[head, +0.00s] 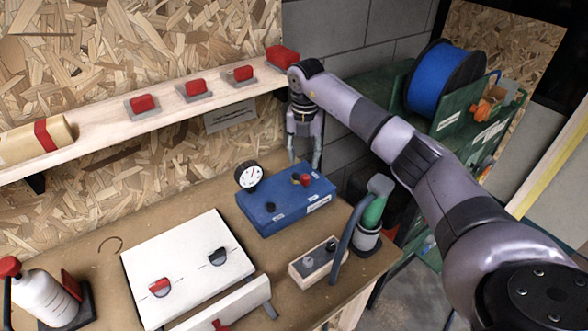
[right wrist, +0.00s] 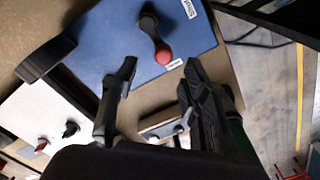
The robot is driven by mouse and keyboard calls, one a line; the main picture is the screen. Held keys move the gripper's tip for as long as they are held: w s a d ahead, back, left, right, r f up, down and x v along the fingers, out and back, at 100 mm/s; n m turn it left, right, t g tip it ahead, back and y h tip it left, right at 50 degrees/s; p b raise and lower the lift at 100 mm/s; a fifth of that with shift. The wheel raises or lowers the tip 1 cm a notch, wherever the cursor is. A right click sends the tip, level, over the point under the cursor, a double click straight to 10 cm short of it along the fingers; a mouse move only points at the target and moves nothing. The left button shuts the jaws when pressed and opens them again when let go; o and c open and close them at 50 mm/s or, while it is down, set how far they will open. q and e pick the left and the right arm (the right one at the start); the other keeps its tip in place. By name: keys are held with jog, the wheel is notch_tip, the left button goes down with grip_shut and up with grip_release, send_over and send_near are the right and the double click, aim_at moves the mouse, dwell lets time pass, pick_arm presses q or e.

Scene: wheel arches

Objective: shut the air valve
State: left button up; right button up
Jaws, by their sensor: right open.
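A blue box (head: 287,207) with a round white gauge (head: 249,177) sits on the bench. On its top is a valve handle with a red knob (head: 304,180). In the right wrist view the handle is a dark lever (right wrist: 148,24) ending in a red ball (right wrist: 163,53). My right gripper (head: 304,164) is open and empty above the back of the box, pointing down. In the right wrist view its open fingers (right wrist: 158,84) are apart, with the red ball beyond them and not between them. The labels are too small to read. My left gripper is not in view.
A white board (head: 190,265) with a red and a dark knob lies left of the box. A small block with knobs (head: 316,260) and a green-and-grey bottle (head: 372,215) stand in front right. A wooden shelf (head: 100,128) with red-topped switches runs behind.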

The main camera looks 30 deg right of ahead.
aim_at(305, 176)
jog(key=f, duration=0.1)
jog(key=f+p, duration=0.1)
jog(key=s+f, duration=0.1)
jog(key=shift+s+d+f, duration=0.1)
jog(key=shift+d+f, duration=0.15)
jog(key=shift+f, duration=0.15)
jog(key=shift+w+a+f+p, duration=0.15)
jog(key=shift+f+p, duration=0.1)
jog(key=shift+f, duration=0.25)
jog(key=shift+w+d+f+p, duration=0.1)
jog(key=shift+f+p, duration=0.1)
jog(key=shift+f, duration=0.3)
jog(key=shift+a+f, duration=0.1)
jog(key=shift+f, duration=0.3)
jog(key=c, duration=0.6)
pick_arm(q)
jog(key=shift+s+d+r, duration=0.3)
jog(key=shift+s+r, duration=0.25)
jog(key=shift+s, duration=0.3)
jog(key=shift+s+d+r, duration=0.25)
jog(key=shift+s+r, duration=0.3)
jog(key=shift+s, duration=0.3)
pick_arm(e)
grip_shut()
